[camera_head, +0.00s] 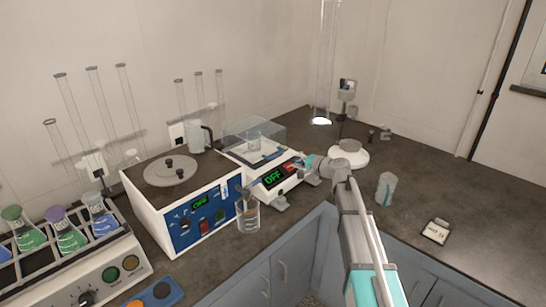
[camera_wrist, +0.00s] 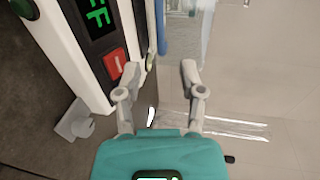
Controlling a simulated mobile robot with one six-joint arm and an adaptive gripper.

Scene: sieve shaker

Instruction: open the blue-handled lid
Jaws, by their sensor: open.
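The device with the green OFF display (camera_head: 273,177) stands on the counter and carries a clear box-like lid (camera_head: 240,128), which looks closed. A small beaker shows through the lid. A blue strip (camera_head: 268,158) lies at the front of the lid, seemingly its handle. My gripper (camera_head: 308,164) is just right of the display. In the wrist view my gripper (camera_wrist: 159,72) is open and empty, with the red button (camera_wrist: 114,63) left of its fingers. A narrow blue piece (camera_wrist: 162,28) shows beyond the fingertips, apart from them; I cannot tell whether it is the handle.
A blue-fronted unit (camera_head: 203,215) stands left of the device, with a glass beaker (camera_head: 248,217) in front. A white round-topped device (camera_head: 348,154) is behind my arm. A jar (camera_head: 385,188) and a small label card (camera_head: 436,231) stand on the right counter, which has free room.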

